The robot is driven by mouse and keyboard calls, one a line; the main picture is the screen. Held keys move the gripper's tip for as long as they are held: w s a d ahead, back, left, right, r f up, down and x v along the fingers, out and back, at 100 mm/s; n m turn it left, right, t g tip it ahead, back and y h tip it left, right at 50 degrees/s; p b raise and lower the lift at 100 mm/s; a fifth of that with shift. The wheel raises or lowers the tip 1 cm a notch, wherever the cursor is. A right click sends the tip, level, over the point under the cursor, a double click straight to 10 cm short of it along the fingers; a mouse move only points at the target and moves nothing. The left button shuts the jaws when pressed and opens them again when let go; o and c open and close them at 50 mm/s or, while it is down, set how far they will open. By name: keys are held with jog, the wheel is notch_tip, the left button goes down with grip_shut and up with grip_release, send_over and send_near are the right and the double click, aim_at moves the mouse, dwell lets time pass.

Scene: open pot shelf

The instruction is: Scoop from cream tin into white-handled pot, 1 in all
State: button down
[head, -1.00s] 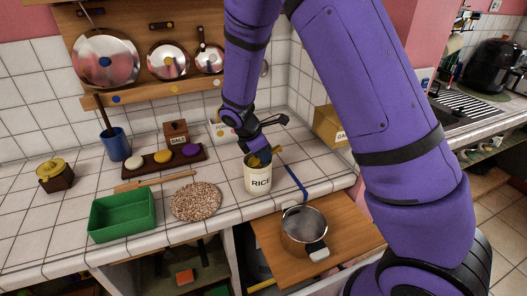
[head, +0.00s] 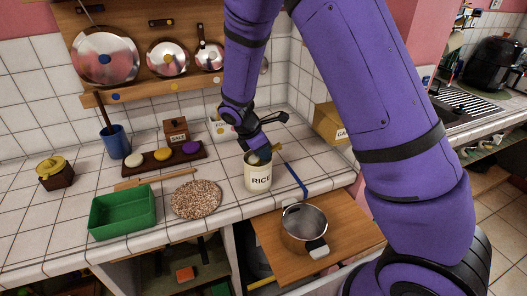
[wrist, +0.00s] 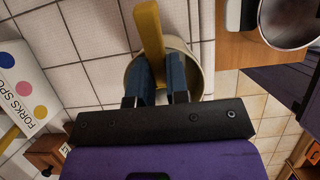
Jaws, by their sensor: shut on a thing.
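The cream tin (head: 257,178), labelled RICE, stands upright on the tiled counter near its front right edge. My gripper (head: 262,156) points down at the tin's mouth. In the wrist view, its blue fingers (wrist: 161,68) are over the tin's opening (wrist: 198,55) and shut on a yellow handle (wrist: 150,30), which looks like the scoop's. The scoop's other end and the tin's contents are hidden. The white-handled pot (head: 303,228) is open on the wooden pull-out board, in front of and to the right of the tin; it also shows in the wrist view (wrist: 290,18).
A blue strap (head: 293,180) lies right of the tin. A round speckled mat (head: 196,200) and a green tray (head: 122,212) are to the left. Behind are a dark rack with coloured lids (head: 164,158) and a white box (head: 222,130). A cardboard box (head: 332,124) stands at back right.

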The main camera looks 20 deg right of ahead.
jog(key=shift+r, duration=3.9)
jog(key=shift+f, duration=0.15)
